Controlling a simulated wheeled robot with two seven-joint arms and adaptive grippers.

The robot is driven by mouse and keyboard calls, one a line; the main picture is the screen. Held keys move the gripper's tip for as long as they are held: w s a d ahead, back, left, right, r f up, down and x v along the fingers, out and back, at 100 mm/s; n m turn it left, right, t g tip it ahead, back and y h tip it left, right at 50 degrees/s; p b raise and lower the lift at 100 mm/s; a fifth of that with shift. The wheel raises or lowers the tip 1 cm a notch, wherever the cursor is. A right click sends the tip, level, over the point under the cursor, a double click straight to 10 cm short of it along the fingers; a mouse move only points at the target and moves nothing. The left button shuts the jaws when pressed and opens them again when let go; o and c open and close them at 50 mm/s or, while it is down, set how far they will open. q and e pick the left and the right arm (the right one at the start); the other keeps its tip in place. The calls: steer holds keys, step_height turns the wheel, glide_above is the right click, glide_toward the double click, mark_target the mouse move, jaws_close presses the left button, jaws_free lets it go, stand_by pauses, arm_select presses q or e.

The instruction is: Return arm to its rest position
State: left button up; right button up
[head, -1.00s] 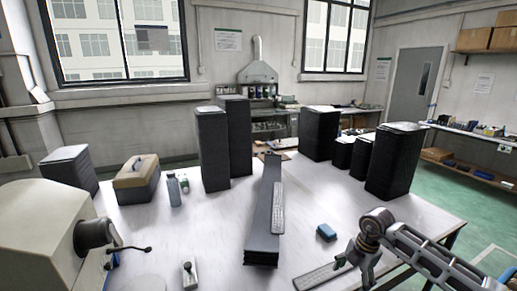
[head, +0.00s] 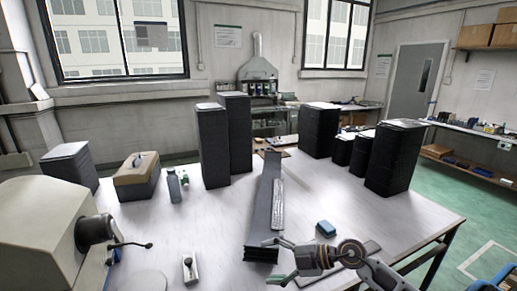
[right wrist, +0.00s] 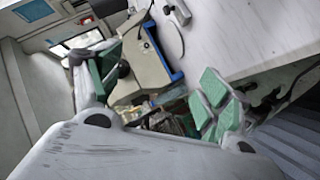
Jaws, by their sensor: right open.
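My right gripper (head: 276,261) is open and empty at the front of the table, with its fingers pointing left. In the head view it overlaps the front end of a long dark stack of panels (head: 262,210); I cannot tell whether it touches. A grey perforated strip (head: 278,205) lies along that stack's right side. A flat panel (head: 372,248) lies at the front right, mostly hidden behind my right arm. The right wrist view shows the spread fingers (right wrist: 160,88) with green pads and nothing between them. My left gripper is not in view.
Tall dark stacks stand at the back middle (head: 213,150) and back right (head: 393,158). The right-middle tabletop is clear.

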step_height(320, 180, up, 11)
steer(key=w+m+t+y, duration=0.2)
steer(key=m+t+y, duration=0.1)
steer(key=m+t, duration=0.55)
steer(key=w+d+m+t+h, duration=0.2)
steer(key=d+m+t+h, duration=0.4)
steer(key=m+t+h, duration=0.1)
steer(key=s+d+f+m+g+h, duration=0.4)
steer(key=d+f+m+h, duration=0.4)
steer(key=d+f+h, duration=0.3)
steer(key=s+d+f+g+y, duration=0.1)
steer(key=s+f+g, duration=0.5)
steer(key=s+f, duration=0.3)
steer(key=s+f+g+y, duration=0.1)
steer(key=s+f+g, duration=0.5)
steer(key=s, duration=0.6)
step_height(320, 180, down, 33)
steer(key=s, duration=0.2)
steer(key=s+d+f+g, duration=0.1)
steer(key=s+d+f, duration=0.2)
steer(key=s+f, duration=0.7)
steer(key=s+d+f, duration=0.3)
steer(key=s+f, duration=0.7)
steer(key=s, duration=0.2)
steer(key=shift+s+f+g+h, duration=0.15)
steer(key=shift+f+g+h, duration=0.1)
steer(key=shift+g+h, duration=0.1)
